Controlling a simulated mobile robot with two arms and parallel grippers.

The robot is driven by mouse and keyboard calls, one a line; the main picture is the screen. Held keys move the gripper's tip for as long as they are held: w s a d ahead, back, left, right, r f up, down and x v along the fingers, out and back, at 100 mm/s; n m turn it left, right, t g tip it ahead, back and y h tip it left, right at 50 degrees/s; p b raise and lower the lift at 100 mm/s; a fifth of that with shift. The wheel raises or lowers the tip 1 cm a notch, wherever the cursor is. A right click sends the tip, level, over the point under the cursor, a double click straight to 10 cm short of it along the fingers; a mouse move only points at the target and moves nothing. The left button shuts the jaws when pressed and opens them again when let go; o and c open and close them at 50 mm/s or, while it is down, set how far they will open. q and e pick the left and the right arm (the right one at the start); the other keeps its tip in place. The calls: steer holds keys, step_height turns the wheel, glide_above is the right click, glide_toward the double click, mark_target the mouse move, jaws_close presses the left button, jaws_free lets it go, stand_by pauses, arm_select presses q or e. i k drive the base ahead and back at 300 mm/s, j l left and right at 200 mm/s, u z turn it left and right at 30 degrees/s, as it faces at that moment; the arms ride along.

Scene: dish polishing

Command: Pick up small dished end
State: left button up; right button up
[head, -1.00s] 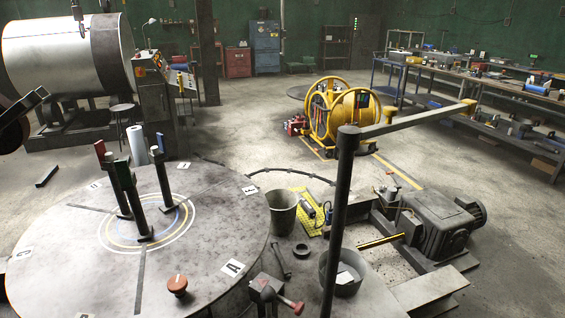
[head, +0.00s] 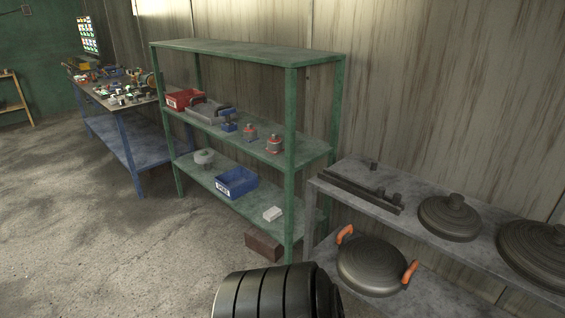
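A small dark domed disc with a stepped knob on top (head: 449,218) lies on the upper board of a grey shelf at the right; it looks like the small dished end. A larger similar domed disc (head: 538,252) lies to its right, cut off by the picture edge. A dark round dished piece with two orange handles (head: 372,266) rests on the board below. Neither of my grippers shows in the head view.
The grey shelf (head: 345,170) also bears dark bars (head: 360,190). A green rack (head: 250,52) with blue and red bins stands left of it. A dark ribbed cylinder (head: 272,292) fills the bottom edge. Concrete floor (head: 100,240) at left is clear.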

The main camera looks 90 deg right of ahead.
mark_target(450, 218)
steer(key=z, duration=4)
steer(key=i+l+z, duration=0.1)
steer(key=z, duration=0.4)
steer(key=l, duration=0.1)
